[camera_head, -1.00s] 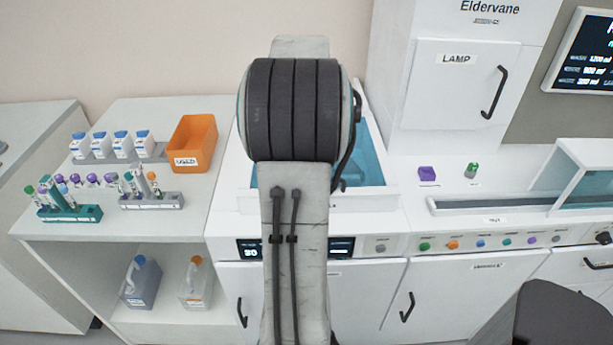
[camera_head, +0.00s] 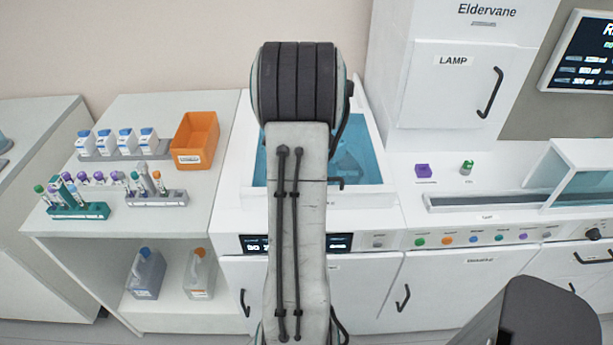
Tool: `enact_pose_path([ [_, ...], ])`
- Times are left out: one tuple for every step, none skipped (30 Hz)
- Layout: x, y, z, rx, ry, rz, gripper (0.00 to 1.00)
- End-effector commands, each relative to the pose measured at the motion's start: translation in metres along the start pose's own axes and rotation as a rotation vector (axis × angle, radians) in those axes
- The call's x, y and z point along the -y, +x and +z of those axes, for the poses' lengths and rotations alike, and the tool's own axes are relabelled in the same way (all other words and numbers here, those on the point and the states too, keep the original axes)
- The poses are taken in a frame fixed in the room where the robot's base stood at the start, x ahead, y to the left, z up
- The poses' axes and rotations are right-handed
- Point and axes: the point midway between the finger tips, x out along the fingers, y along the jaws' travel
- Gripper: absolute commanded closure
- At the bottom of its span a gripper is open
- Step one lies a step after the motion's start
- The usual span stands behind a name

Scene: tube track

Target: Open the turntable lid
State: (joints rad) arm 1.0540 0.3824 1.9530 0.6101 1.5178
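The turntable lid (camera_head: 361,158) is a blue see-through panel in a white frame on top of the white machine in the middle of the view. It looks shut. A round shape shows dimly beneath it. My raised arm stands in front of the lid and covers its middle and much of its left part. A small dark bar (camera_head: 336,183) shows at the lid's front edge beside my arm; I cannot tell if it is the lid's handle. My gripper is not seen; my arm's links hide whatever is behind them.
Left is a bench with an orange bin (camera_head: 196,140), white bottles (camera_head: 127,143), a teal tube rack (camera_head: 80,211) and a grey tube rack (camera_head: 157,198). Right are a tall LAMP cabinet (camera_head: 455,90), a purple block (camera_head: 422,170), a green-capped item (camera_head: 466,167) and a long channel (camera_head: 480,202).

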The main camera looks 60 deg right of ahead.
Motion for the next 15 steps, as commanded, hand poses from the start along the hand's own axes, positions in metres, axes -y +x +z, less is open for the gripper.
enact_pose_path([
  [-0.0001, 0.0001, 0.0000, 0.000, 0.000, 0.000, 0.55],
  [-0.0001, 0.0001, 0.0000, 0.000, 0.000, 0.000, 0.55],
  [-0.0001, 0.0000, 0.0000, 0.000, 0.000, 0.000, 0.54],
  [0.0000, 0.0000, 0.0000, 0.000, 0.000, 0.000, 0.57],
  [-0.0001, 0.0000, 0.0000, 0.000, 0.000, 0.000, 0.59],
  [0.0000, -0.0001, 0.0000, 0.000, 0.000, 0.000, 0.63],
  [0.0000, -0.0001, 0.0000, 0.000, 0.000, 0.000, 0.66],
  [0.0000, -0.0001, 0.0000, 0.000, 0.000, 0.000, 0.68],
  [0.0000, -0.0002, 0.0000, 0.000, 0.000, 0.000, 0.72],
  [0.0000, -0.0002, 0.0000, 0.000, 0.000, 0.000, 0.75],
  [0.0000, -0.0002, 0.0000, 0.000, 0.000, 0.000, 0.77],
  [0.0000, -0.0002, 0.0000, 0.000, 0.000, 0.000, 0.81],
  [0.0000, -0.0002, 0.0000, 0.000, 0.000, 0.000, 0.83],
  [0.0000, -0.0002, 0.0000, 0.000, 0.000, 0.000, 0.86],
  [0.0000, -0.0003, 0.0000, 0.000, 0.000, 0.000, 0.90],
])
